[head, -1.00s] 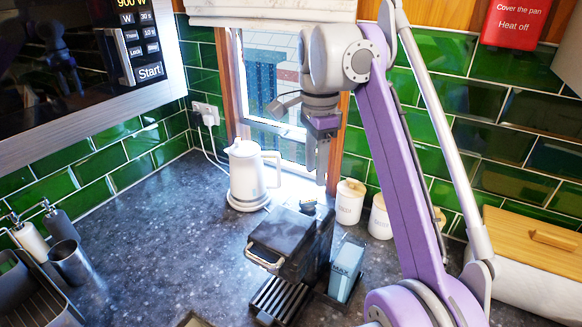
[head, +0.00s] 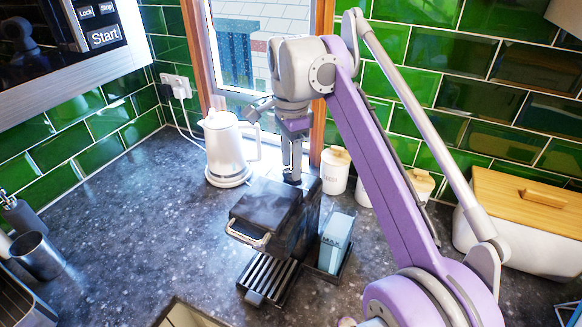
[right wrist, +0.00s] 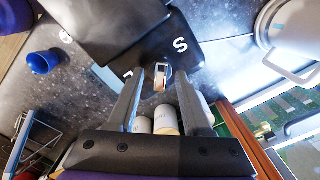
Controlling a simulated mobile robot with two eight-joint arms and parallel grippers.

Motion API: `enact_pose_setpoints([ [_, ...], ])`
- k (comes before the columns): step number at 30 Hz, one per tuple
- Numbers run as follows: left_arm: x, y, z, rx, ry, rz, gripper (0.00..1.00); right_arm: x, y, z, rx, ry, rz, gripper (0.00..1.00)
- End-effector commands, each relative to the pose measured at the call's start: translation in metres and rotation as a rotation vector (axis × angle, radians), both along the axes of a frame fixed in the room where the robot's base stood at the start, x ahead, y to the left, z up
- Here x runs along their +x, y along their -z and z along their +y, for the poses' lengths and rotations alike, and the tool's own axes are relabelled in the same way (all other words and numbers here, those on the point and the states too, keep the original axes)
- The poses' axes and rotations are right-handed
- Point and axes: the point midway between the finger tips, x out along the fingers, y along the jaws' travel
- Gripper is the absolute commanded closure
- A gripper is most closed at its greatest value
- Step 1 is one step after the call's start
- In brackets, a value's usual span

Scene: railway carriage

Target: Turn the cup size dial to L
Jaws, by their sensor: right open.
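The black coffee machine (head: 268,208) stands on the dark counter, and its top also shows in the right wrist view (right wrist: 115,30). The cup size dial (right wrist: 160,77) is at its back end, with a light, pale-edged pointer. A white S is printed beside it; another white mark is partly hidden behind a finger. My right gripper (right wrist: 160,85) is open and points down over the dial, one finger on either side of it. I cannot tell whether the fingers touch it. In the head view the right gripper (head: 292,172) stands above the machine's back end. My left gripper is not in view.
A white kettle (head: 226,148) stands left of the dial. White canisters (head: 335,170) are behind, and a clear water tank (head: 335,242) is at the machine's right side. A bread bin (head: 520,215) is at the right.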

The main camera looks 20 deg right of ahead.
Motion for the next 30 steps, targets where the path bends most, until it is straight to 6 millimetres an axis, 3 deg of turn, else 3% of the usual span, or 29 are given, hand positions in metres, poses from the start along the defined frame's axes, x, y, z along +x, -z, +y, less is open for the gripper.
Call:
enact_pose_setpoints([
  [11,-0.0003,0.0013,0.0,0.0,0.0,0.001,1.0,-0.0001,0.0055,0.0001,0.0,0.0,-0.001,0.5],
  [19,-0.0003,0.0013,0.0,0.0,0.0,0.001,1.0,0.0,0.0054,0.0,0.0,0.0,-0.001,0.99],
  [30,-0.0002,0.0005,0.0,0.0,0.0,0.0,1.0,-0.0001,0.0052,0.0,0.0,-0.007,0.0,1.0],
])
